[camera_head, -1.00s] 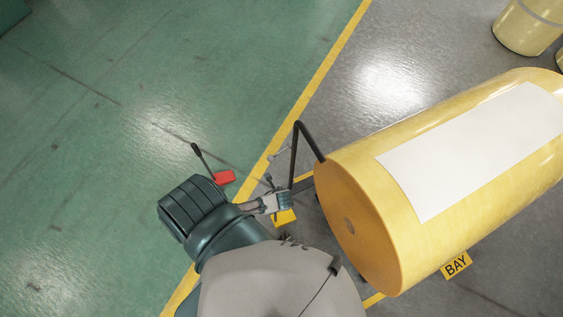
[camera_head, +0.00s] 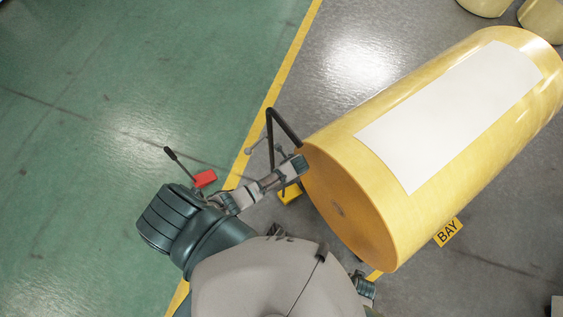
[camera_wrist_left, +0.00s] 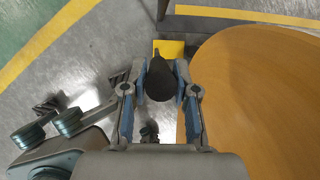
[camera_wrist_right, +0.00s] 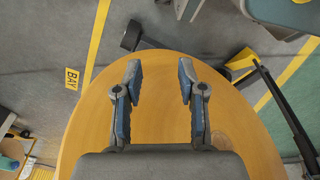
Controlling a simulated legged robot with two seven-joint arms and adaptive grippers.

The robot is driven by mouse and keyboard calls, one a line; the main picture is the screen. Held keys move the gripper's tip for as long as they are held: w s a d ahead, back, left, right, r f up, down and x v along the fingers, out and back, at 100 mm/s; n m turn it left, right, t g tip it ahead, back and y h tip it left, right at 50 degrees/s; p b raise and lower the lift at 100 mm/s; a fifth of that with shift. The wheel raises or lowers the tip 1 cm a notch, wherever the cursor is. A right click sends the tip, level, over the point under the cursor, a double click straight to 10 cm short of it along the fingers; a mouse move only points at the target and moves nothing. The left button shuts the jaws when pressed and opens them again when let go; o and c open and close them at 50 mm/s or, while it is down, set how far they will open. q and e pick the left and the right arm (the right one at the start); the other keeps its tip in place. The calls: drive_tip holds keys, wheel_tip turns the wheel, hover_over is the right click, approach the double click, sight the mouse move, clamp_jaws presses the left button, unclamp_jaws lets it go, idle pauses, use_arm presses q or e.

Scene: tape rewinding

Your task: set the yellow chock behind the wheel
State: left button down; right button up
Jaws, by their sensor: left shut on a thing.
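The yellow chock (camera_head: 290,194) is on the grey floor just beside the near end of the big yellow roll. It also shows beyond the fingers in the left wrist view (camera_wrist_left: 168,49) and the right wrist view (camera_wrist_right: 241,63). My left gripper (camera_head: 294,166) is shut on the chock's black handle knob (camera_wrist_left: 161,80), over the chock. Whether the chock touches the floor is unclear. My right gripper (camera_wrist_right: 160,78) is open and empty, over the roll's end face.
The yellow roll (camera_head: 330,150) with a white label fills the right. A black bent bar (camera_head: 270,130) rises by its end. A red chock (camera_head: 205,179) with a black handle stands left of the yellow floor line. A BAY sign (camera_head: 448,232) is right.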

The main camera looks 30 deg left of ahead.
use_arm(q)
drive_tip(key=shift+d+f+b, duration=0.25)
drive_tip(key=shift+f+b, duration=0.15)
drive_tip(key=shift+f, duration=0.6)
drive_tip(key=shift+d+f, duration=0.1)
drive_tip(key=shift+f, duration=0.1)
use_arm(e)
drive_tip(key=r, duration=0.1)
drive_tip(key=w+r, duration=0.1)
drive_tip(key=shift+d+r, duration=0.15)
drive_tip(key=shift+r, duration=0.25)
use_arm(q)
drive_tip(key=c, duration=1)
unclamp_jaws()
drive_tip(key=shift+s+a+f, duration=0.1)
drive_tip(key=shift+a, duration=0.1)
drive_tip(key=shift+o, duration=0.6)
drive_tip(key=shift+a, duration=0.1)
use_arm(e)
drive_tip(key=shift+w+a, duration=0.1)
drive_tip(key=shift+a, duration=0.1)
